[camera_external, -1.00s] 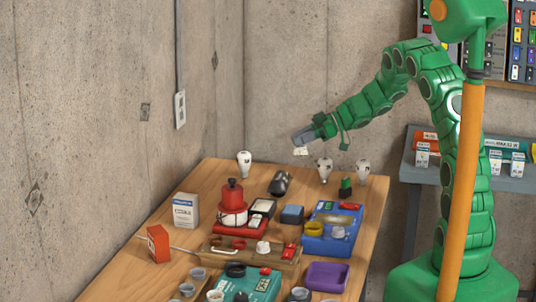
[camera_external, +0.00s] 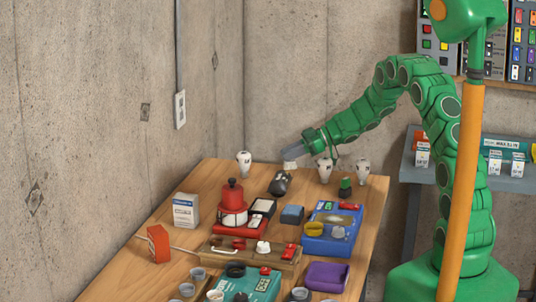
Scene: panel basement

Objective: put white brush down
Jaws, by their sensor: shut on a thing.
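The white brush (camera_external: 290,165) shows as a small pale block at the tip of my gripper (camera_external: 287,155). My gripper is shut on it, pointing left and downward over the far end of the wooden table (camera_external: 215,185). The brush is low, close to the tabletop; I cannot tell whether it touches the wood. Most of it is hidden or too small to make out.
White bulb-shaped items stand nearby: one to the left (camera_external: 244,163), others to the right (camera_external: 325,170). A dark grey object (camera_external: 280,183) lies just in front. A red device (camera_external: 233,205) and a blue box (camera_external: 332,235) fill the nearer table. Bare wood lies at left.

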